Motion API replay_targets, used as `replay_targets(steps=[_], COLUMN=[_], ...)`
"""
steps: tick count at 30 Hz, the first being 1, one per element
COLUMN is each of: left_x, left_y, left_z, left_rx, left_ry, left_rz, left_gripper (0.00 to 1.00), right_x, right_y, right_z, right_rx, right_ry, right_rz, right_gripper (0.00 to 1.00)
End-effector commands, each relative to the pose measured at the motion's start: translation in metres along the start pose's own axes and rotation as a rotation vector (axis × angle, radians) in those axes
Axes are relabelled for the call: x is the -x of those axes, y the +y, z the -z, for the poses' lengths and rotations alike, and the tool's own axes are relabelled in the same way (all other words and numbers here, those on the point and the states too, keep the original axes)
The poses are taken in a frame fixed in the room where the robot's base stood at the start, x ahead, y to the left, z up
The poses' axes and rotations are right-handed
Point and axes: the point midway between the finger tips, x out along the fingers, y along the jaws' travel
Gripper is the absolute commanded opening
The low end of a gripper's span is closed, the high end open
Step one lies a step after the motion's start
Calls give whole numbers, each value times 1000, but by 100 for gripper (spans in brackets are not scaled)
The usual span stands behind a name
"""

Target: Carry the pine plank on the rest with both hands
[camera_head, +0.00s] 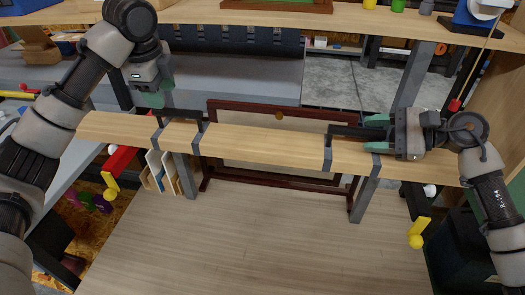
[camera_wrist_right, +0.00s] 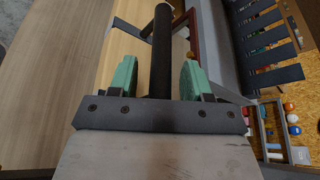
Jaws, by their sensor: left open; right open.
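The long pine plank (camera_head: 265,143) lies across the grey legs of the rest (camera_head: 362,198) in the head view. Grey bands cross it, and a dark handle bar (camera_head: 181,112) stands at its left part. A second dark bar is at its right part and shows in the right wrist view (camera_wrist_right: 162,55). My left gripper (camera_head: 155,97) is open and empty, pointing down just above and left of the left bar. My right gripper (camera_head: 377,134) is open at the right bar; its green fingers stand on either side of the bar in the right wrist view (camera_wrist_right: 158,78).
A dark red wooden frame (camera_head: 270,108) stands behind the plank. Thin boards (camera_head: 160,172) stand under its left part. Yellow pieces (camera_head: 417,235) are at the lower right. A shelf (camera_head: 260,17) runs across the back.

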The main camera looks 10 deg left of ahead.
Motion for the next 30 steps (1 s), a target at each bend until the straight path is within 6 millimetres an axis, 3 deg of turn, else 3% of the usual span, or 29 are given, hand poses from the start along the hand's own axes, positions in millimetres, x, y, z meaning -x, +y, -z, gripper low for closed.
replay_targets(steps=[6, 14, 30], left_x=[28, 37, 37], left_y=[0, 0, 0], left_z=[0, 0, 0], left_rx=[1, 1, 0], left_ry=[-1, 0, 0], left_rz=[2, -1, -1], left_gripper=[48, 48, 48], right_x=[0, 7, 107], right_y=[0, 0, 0], right_z=[0, 1, 1], right_rx=[0, -1, 0], right_ry=[0, 2, 2], right_rz=[0, 1, 1], right_gripper=[49, 49, 49])
